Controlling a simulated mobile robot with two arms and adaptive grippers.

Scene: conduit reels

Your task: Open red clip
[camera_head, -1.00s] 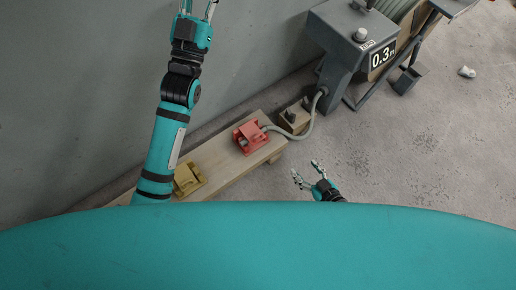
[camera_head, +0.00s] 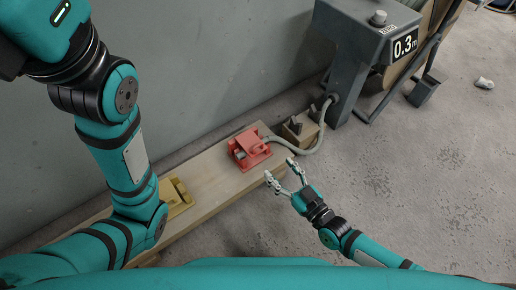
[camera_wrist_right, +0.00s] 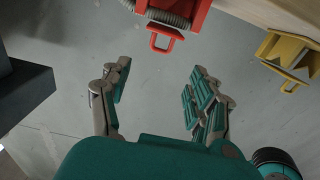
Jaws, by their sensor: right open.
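The red clip (camera_head: 249,149) sits on a low wooden bench (camera_head: 212,172) in the head view. A grey corrugated conduit (camera_head: 302,147) runs into its right side. In the right wrist view the red clip (camera_wrist_right: 172,12) is at the top, with a loop-shaped red tab (camera_wrist_right: 166,42) hanging toward me. My right gripper (camera_head: 279,177) is open and empty, just right of and below the clip, apart from it. Its spread fingers also show in the wrist view (camera_wrist_right: 158,90). My left arm comes in from the left; its gripper is outside the head view.
A yellow clip (camera_head: 176,194) sits further left on the bench, partly behind my left arm. A grey machine (camera_head: 352,65) showing 0.3 m stands behind. The floor at right is mostly clear.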

